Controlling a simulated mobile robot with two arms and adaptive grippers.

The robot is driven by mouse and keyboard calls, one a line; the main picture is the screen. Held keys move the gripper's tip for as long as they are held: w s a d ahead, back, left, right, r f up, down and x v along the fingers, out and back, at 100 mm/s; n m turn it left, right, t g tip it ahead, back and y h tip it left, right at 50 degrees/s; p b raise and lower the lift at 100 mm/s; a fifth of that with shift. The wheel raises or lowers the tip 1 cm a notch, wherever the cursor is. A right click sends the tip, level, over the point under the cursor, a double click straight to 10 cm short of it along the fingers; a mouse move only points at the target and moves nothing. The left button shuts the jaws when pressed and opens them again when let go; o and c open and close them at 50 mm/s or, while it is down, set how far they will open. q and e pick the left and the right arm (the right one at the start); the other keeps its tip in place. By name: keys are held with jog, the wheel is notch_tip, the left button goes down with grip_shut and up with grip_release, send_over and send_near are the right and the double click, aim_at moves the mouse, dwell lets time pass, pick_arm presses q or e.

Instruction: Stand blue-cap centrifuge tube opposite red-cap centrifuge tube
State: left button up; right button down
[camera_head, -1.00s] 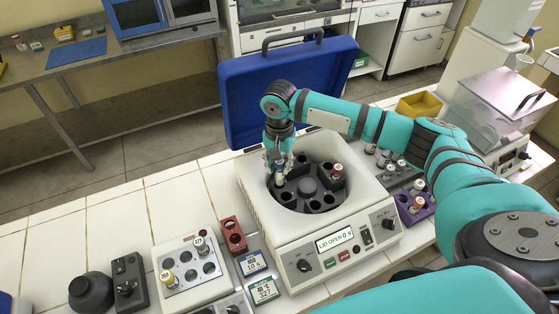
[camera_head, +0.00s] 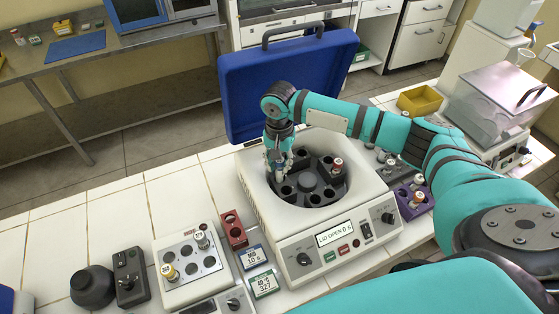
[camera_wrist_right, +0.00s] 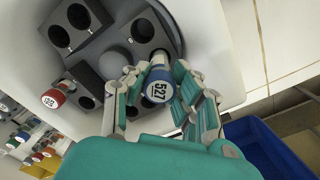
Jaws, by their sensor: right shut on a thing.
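The blue-cap centrifuge tube (camera_wrist_right: 158,88), its cap marked 527, is between the fingers of my right gripper (camera_wrist_right: 155,98). In the head view my right gripper (camera_head: 277,164) is shut on it above the left side of the open centrifuge's rotor (camera_head: 308,181). The tube's lower end is mostly hidden, so I cannot tell whether it touches a slot. The red-cap centrifuge tube (camera_head: 337,164) stands in a slot on the rotor's right side; it also shows in the wrist view (camera_wrist_right: 54,98). A front-left slot (camera_head: 287,190) looks empty. My left gripper is not in view.
The centrifuge (camera_head: 290,241) has its blue lid (camera_head: 245,95) raised behind the bowl. A purple rack (camera_head: 416,204) and a grey rack (camera_head: 385,165) with tubes stand at right. A white tube block (camera_head: 187,281) and a red rack (camera_head: 233,231) are at front left.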

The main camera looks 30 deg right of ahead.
aim_at(280, 171)
jog(key=shift+f, duration=1.95)
jog(key=c, duration=0.7)
grip_release()
jog(key=shift+r, duration=0.1)
